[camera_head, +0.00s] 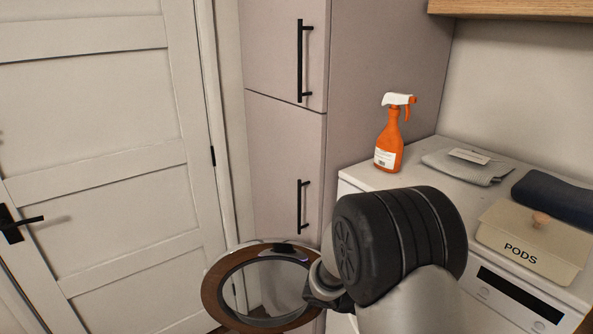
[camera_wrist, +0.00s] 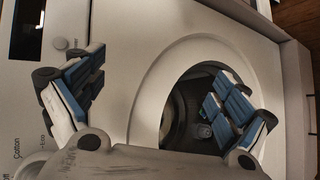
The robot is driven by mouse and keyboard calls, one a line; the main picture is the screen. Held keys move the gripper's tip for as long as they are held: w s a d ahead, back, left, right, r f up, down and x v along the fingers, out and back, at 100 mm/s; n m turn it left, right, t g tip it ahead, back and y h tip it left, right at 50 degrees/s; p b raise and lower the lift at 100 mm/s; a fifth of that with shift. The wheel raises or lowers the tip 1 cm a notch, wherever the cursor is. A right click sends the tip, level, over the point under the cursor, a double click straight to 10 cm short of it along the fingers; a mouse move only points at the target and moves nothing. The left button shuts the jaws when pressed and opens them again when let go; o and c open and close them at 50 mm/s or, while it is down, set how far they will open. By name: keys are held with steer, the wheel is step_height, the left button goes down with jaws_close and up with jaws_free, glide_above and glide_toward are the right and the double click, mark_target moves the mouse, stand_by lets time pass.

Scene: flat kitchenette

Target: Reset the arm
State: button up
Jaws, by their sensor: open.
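My gripper (camera_wrist: 158,78) shows in the wrist view with its two blue-padded fingers spread wide apart and nothing between them. It faces the front of the white washing machine (camera_wrist: 130,45), before the round dark opening (camera_wrist: 180,110). The right finger overlaps this opening in the picture. How far the fingers are from the machine I cannot tell. In the head view, my arm's black and grey links (camera_head: 400,245) stand in front of the machine, and the gripper itself is hidden.
The machine's round door (camera_head: 218,283) stands open left of my arm. On the machine top are an orange spray bottle (camera_head: 389,145), a grey cloth (camera_head: 480,175), a dark folded cloth (camera_head: 560,197) and a PODS box (camera_head: 540,240). A tall cabinet (camera_head: 285,150) and white door (camera_head: 100,160) stand left.

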steer(key=s+a+r+t+y, duration=0.3)
steer(key=s+a+r+y, duration=0.3)
steer(key=s, duration=0.3)
steer(key=s+a+r+t+y, duration=0.3)
steer(key=s+a+r+y, duration=0.4)
steer(key=s, duration=0.3)
steer(key=shift+a+r, duration=0.35)
steer(key=shift+r, duration=0.1)
steer(key=shift+o, duration=0.6)
